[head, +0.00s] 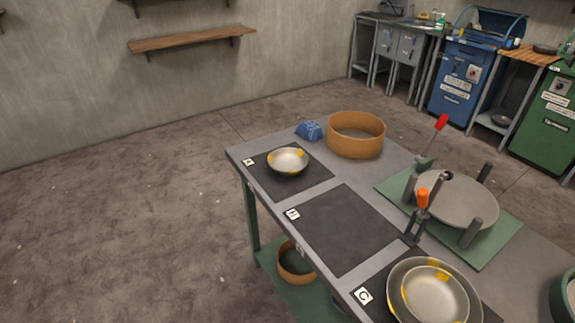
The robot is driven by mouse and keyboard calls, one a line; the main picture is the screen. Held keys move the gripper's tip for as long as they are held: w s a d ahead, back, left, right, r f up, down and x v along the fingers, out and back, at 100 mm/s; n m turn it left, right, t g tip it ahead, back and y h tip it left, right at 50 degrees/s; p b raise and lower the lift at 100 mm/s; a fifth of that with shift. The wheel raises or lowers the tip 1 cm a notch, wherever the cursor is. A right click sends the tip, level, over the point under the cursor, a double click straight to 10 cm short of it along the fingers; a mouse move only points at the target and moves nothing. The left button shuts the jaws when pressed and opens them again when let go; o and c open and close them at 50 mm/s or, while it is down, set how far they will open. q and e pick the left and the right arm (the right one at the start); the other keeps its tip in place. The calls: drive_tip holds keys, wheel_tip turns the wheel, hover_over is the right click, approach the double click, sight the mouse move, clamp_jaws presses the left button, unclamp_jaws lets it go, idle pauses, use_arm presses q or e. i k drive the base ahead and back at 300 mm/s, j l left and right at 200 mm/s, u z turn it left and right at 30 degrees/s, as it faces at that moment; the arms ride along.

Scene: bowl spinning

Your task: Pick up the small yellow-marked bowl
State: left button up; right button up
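A small pale metal bowl with yellow marks (288,160) sits upright on the dark mat labelled A at the table's far left end. Two larger nested-looking metal bowls with yellow marks (433,292) sit on the mat labelled C at the near end, cut off by the bottom edge. The middle mat (342,228) is empty. Neither of my grippers shows in the head view.
The grey table (240,152) also bears an orange-brown round tub (356,134), a blue object (309,130) and a round grey plate (457,199) between posts and clamps on a green base. A shelf below holds another tub (295,262). Open floor lies left.

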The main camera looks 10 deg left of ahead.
sight(286, 162)
drive_tip(key=z, duration=1.1)
drive_tip(key=u, duration=1.35)
drive_tip(key=i+j+z, duration=0.65)
drive_tip(key=j, duration=0.25)
drive_tip(key=i+j+z, duration=0.2)
drive_tip(key=j, duration=0.15)
drive_tip(key=i+j+z, duration=0.2)
drive_tip(key=j, duration=0.2)
drive_tip(key=k+l, duration=0.05)
drive_tip(key=k, duration=0.05)
